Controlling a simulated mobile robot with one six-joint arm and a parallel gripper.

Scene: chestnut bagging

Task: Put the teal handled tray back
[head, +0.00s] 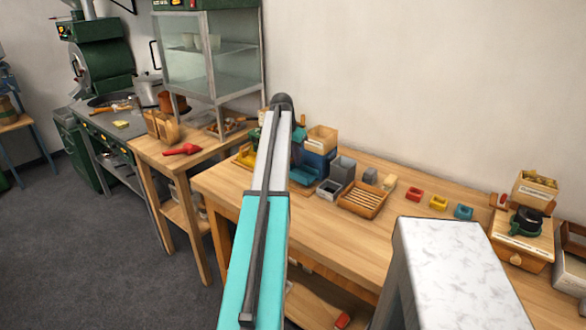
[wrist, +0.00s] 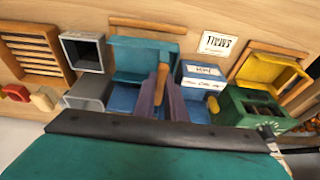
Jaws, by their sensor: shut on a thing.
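The teal tray (wrist: 142,56) lies under my gripper in the wrist view, beside a blue box (wrist: 122,98). It also shows in the head view as a teal piece (head: 303,174) just right of my arm. My gripper (wrist: 163,92) is shut on a brown handle (wrist: 162,76) that stands up at the teal tray's near side. The jaws hide part of the handle and the tray's near edge. I cannot tell whether the tray is resting or lifted. In the head view my arm hides the gripper.
Grey bins (head: 343,169) and a slatted wooden tray (head: 363,199) stand to the right on the bench. A yellow tray (wrist: 268,70) and green box (wrist: 250,108) are close by in the wrist view. Bare bench top (head: 330,231) lies in front.

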